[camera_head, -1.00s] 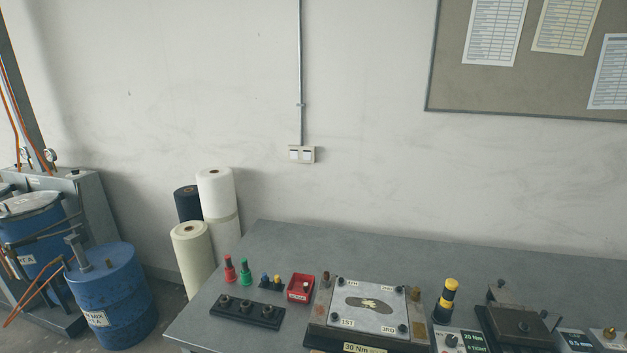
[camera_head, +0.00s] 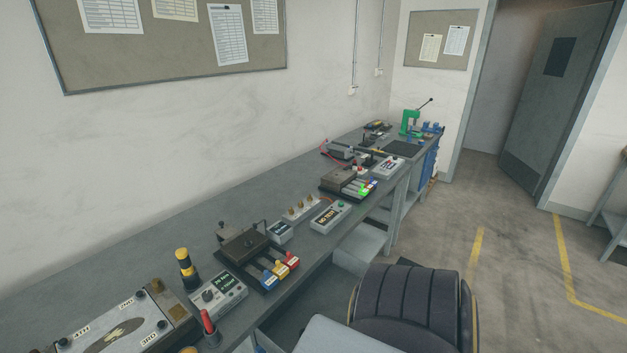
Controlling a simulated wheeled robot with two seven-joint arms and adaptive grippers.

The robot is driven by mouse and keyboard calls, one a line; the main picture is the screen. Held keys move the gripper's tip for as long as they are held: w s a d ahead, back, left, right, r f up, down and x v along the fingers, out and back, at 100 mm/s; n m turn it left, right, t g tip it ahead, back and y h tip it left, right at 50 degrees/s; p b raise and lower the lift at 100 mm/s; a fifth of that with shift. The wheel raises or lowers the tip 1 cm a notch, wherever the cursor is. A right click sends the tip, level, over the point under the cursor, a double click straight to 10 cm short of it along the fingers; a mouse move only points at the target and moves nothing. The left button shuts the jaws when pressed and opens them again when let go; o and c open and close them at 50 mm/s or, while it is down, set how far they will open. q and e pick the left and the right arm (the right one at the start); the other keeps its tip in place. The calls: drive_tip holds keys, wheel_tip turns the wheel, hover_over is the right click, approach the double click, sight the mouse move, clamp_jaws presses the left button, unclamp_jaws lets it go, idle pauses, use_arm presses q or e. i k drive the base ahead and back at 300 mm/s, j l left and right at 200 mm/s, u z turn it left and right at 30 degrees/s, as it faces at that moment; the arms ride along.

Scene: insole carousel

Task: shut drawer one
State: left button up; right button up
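No drawer can be clearly identified as drawer one. A blue unit (camera_head: 429,160) stands under the far end of the bench; it is too small to tell whether its front has drawers or whether any is open. A grey flat-topped shape (camera_head: 361,246) shows below the bench's front edge, and I cannot tell whether it is a shelf or a drawer. Neither of my grippers is in view.
The long grey bench (camera_head: 95,262) runs along the wall, carrying a plate fixture (camera_head: 115,330), a control box (camera_head: 217,292), a dark press block (camera_head: 243,246) and a green hand press (camera_head: 410,122). Open floor (camera_head: 520,270) with yellow lines lies right, before an open door (camera_head: 556,95).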

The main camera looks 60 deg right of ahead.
sight(329, 296)
drive_tip(key=z, duration=2.6)
